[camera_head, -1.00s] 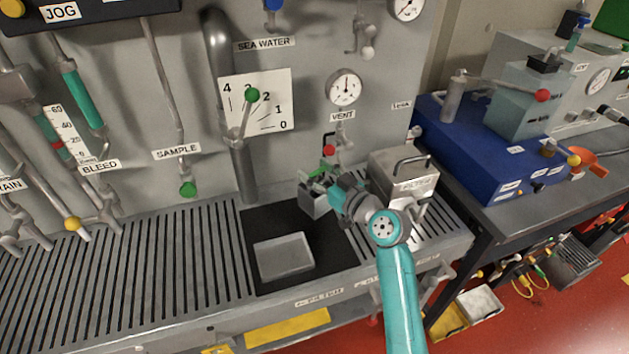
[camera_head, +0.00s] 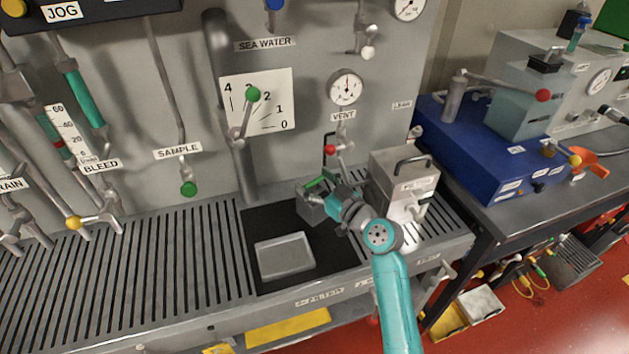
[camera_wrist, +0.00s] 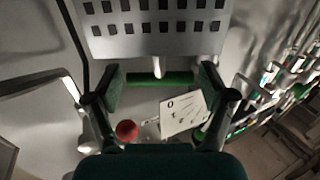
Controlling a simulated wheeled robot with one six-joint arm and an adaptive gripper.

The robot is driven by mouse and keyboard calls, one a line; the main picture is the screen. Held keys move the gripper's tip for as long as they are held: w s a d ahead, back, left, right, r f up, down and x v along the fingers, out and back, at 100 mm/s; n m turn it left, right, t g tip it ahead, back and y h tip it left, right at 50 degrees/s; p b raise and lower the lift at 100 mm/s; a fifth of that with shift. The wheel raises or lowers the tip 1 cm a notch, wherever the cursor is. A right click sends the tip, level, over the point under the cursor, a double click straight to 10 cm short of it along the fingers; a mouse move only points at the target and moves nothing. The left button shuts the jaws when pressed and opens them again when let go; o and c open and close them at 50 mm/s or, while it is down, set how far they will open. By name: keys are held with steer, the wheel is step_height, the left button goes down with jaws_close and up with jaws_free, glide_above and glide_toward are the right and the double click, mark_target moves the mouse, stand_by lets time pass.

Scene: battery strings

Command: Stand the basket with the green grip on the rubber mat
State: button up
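The basket (camera_head: 311,207) is a small grey metal box over the back of the black rubber mat (camera_head: 262,222). I cannot tell whether its bottom touches the mat. Its green grip (camera_head: 316,182) shows above it. In the wrist view the grip (camera_wrist: 160,79) is a short bar on a stem from the perforated basket wall (camera_wrist: 150,38). My gripper (camera_head: 329,194) reaches in from the right. The basket's far side is hidden.
A shallow grey tray (camera_head: 285,267) lies on the front of the mat. A metal box with a handle (camera_head: 402,190) stands close to the right, beside my arm. The gauge panel with a red-knobbed vent valve (camera_head: 330,149) rises behind. The slatted counter (camera_head: 150,265) is clear at left.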

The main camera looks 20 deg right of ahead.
steer(key=shift+r, duration=0.15)
steer(key=v, duration=1.2)
stand_by(0.4)
